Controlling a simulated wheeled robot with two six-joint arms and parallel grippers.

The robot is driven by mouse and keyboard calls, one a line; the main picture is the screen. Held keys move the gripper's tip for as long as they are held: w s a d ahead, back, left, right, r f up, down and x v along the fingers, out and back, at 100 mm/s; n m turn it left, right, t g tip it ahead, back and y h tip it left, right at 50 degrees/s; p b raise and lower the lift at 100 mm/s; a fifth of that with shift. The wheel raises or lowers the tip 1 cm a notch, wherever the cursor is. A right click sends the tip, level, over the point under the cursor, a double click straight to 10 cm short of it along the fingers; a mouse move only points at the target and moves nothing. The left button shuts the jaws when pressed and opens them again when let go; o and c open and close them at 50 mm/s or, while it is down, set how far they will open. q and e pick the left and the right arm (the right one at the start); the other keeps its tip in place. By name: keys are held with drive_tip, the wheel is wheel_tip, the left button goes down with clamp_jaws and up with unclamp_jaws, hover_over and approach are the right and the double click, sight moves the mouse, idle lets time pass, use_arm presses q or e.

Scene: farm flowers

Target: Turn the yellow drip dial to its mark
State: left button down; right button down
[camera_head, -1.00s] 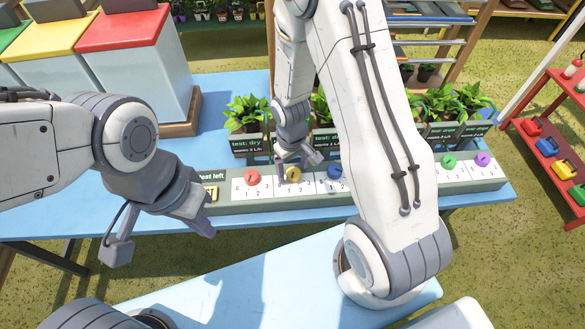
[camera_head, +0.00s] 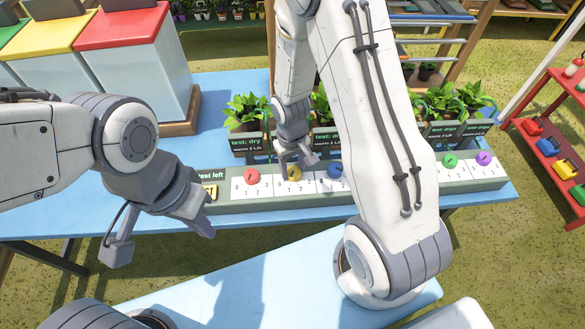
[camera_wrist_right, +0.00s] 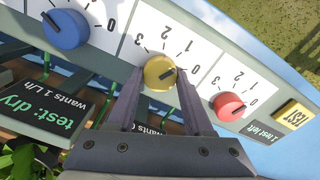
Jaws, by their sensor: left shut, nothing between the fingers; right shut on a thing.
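The yellow drip dial (camera_head: 293,173) is on the grey-green panel's white number plate, between a red dial (camera_head: 251,176) and a blue dial (camera_head: 335,171). My right gripper (camera_head: 291,166) reaches down onto it. In the right wrist view the yellow dial (camera_wrist_right: 159,72) sits between the two fingers of my right gripper (camera_wrist_right: 160,84). The dial's dark pointer mark faces right, towards the 0 end of its scale. The sign below it is mostly hidden by the fingers. My left gripper (camera_head: 204,222) is shut and empty, in front of the panel's left end.
A yellow TEST button (camera_wrist_right: 292,115) is beside the red dial. Potted plants (camera_head: 247,112) with signs stand behind the panel (camera_head: 225,208). Green (camera_head: 450,161) and purple (camera_head: 484,158) dials are at right. Lidded bins (camera_head: 130,60) stand back left.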

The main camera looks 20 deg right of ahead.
sight(292, 170)
drive_tip(key=m+b, duration=0.1)
drive_tip(key=m, duration=0.2)
drive_tip(key=shift+d+m, duration=0.1)
drive_tip(key=shift+m, duration=1.4)
drive_tip(key=shift+c, duration=1.4)
unclamp_jaws()
wheel_tip(292, 170, up, 11)
drive_tip(key=shift+f, duration=0.2)
drive_tip(key=shift+w, duration=0.1)
